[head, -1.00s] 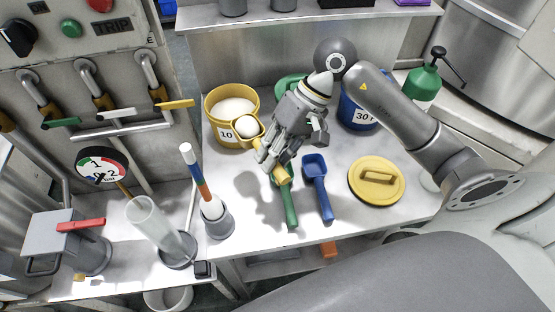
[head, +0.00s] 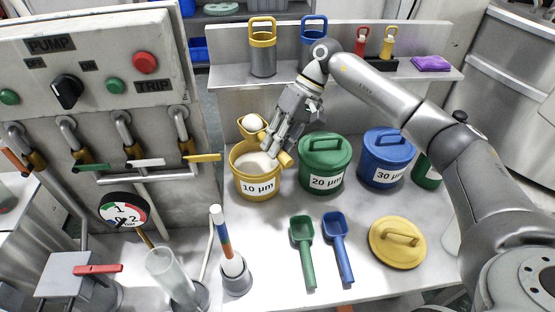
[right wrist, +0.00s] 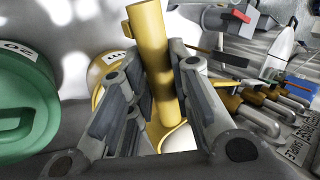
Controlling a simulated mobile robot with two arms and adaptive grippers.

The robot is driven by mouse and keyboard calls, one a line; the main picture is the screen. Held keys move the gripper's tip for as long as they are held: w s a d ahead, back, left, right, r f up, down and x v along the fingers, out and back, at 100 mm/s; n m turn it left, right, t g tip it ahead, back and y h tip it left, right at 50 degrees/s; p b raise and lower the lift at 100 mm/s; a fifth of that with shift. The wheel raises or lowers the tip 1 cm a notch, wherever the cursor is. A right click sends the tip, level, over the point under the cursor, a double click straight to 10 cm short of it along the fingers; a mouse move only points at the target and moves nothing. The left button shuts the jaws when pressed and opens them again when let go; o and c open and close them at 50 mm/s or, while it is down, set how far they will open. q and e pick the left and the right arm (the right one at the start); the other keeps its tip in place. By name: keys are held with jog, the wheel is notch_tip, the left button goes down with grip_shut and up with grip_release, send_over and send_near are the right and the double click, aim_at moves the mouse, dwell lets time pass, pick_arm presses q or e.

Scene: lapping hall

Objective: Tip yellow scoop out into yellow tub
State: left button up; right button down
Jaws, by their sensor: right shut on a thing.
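The yellow scoop (head: 250,124) is held by its handle in my right gripper (head: 275,146), which is shut on it. The scoop's bowl holds white powder and shows above the far rim of the yellow tub (head: 256,190). The tub is open, labelled 10 µm, with white powder inside. In the right wrist view, the yellow handle (right wrist: 149,65) stands between my gripper's fingers (right wrist: 155,120), and part of the tub (right wrist: 100,72) shows behind. My left gripper is not in view.
Lidded green (head: 322,165) and blue (head: 383,160) tubs stand right of the yellow tub. A green scoop (head: 304,250), a blue scoop (head: 339,245) and a yellow lid (head: 397,243) lie in front. Valves and a gauge (head: 124,211) are at left.

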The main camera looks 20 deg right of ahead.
jog(key=shift+w+r+p, duration=0.1)
jog(key=shift+w+p, duration=0.1)
jog(key=shift+p, duration=0.1)
jog(key=shift+h+p, duration=0.35)
jog(key=shift+h, duration=0.05)
jog(key=f+h+p, duration=0.1)
jog(key=h+p, duration=0.1)
jog(key=shift+s+a+f+t+p, duration=0.15)
jog(key=shift+a+f+t+p, duration=0.15)
jog(key=shift+f, duration=0.1)
jog(key=h+p, duration=0.1)
jog(key=f+h+p, duration=0.1)
jog(key=h, duration=0.1)
jog(key=shift+a+f+t, duration=0.2)
jog(key=shift+f+t, duration=0.1)
jog(key=t+h, duration=0.1)
jog(key=h, duration=0.2)
jog(key=a+f+h+p, duration=0.1)
jog(key=h, duration=0.3)
jog(key=t+h, duration=0.1)
jog(key=h, duration=0.3)
jog(key=shift+s+a+f+t, duration=0.15)
jog(key=shift+f+t, duration=0.05)
jog(key=shift+t, duration=0.1)
jog(key=shift+f, duration=0.1)
